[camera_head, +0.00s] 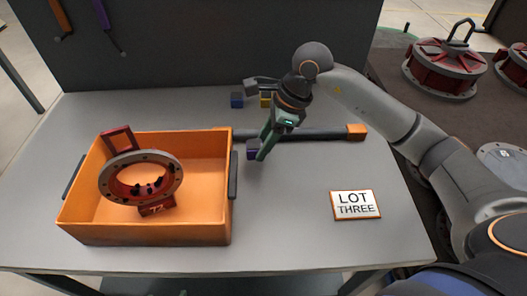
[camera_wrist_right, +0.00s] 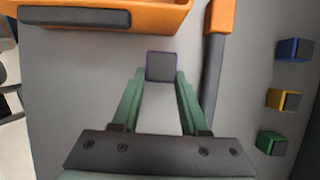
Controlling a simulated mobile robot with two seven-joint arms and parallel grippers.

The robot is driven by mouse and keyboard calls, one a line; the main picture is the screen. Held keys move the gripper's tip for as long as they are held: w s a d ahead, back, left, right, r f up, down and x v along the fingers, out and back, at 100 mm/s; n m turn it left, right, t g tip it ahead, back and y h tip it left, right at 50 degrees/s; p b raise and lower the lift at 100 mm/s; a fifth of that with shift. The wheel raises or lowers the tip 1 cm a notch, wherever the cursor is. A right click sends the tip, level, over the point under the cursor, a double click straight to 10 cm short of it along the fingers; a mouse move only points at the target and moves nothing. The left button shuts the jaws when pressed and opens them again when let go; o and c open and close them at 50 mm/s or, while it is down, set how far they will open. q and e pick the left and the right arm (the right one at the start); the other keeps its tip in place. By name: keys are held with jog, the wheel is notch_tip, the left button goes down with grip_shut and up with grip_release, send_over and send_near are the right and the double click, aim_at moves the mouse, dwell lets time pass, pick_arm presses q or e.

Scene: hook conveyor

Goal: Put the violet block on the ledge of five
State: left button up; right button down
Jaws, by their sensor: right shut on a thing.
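The violet block (camera_head: 253,149) is just right of the orange bin, at or close above the table; I cannot tell if it touches. My right gripper (camera_head: 262,146) reaches down over it with green fingers. In the right wrist view the fingertips (camera_wrist_right: 161,78) are shut on the violet block (camera_wrist_right: 161,66), whose dark top and violet edges show. I cannot make out a ledge marked five. My left gripper is not in view.
The orange bin (camera_head: 145,232) holds a red and grey ring part (camera_head: 140,178). A dark bar with orange ends (camera_head: 325,134) lies behind the block. Blue (camera_wrist_right: 293,50), yellow (camera_wrist_right: 284,99) and green (camera_wrist_right: 271,143) blocks stand beyond it. A "LOT THREE" card (camera_head: 355,205) lies front right.

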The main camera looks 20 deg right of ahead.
aim_at(257, 164)
jog(key=shift+w+f, duration=0.1)
jog(key=shift+f, duration=1.55)
jog(key=shift+f, duration=0.1)
jog(key=shift+f+b, duration=0.15)
jog(key=shift+b, duration=0.15)
jog(key=shift+c, duration=2.1)
grip_release()
